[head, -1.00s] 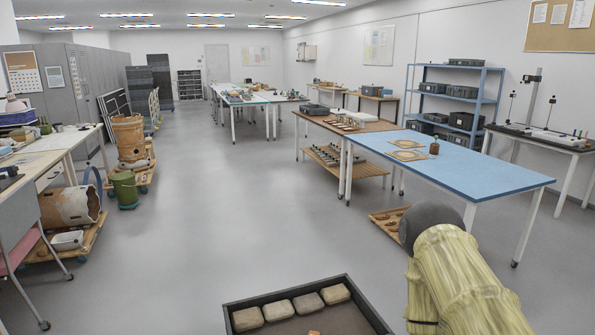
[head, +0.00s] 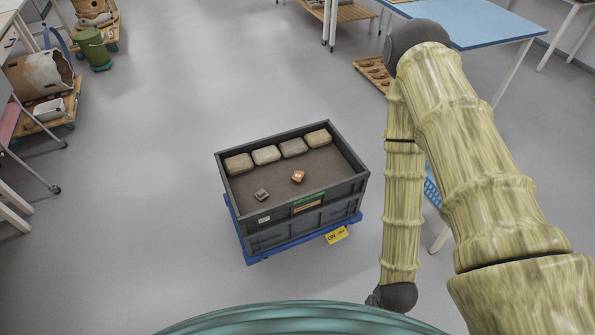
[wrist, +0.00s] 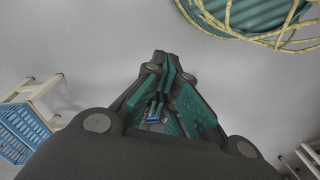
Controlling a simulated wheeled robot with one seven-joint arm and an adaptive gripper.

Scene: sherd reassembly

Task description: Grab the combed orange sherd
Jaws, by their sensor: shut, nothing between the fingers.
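A small orange sherd (head: 298,176) lies on the brown floor of a dark grey crate (head: 262,240) in the head view. It is too small there to make out combing. A grey sherd (head: 261,195) lies to its left in the same crate. My gripper (wrist: 160,78) shows in the wrist view, shut and empty, over bare grey floor. No sherd shows in the wrist view. In the head view my arm hangs to the right of the crate, and the gripper itself cannot be seen.
Several pale blocks (head: 266,154) line the crate's far side. The crate stands on a blue dolly (head: 253,258) with a yellow tag (head: 337,235). A blue table (head: 470,22) is at the back right. A blue basket (wrist: 20,132) is left in the wrist view. Floor left of the crate is clear.

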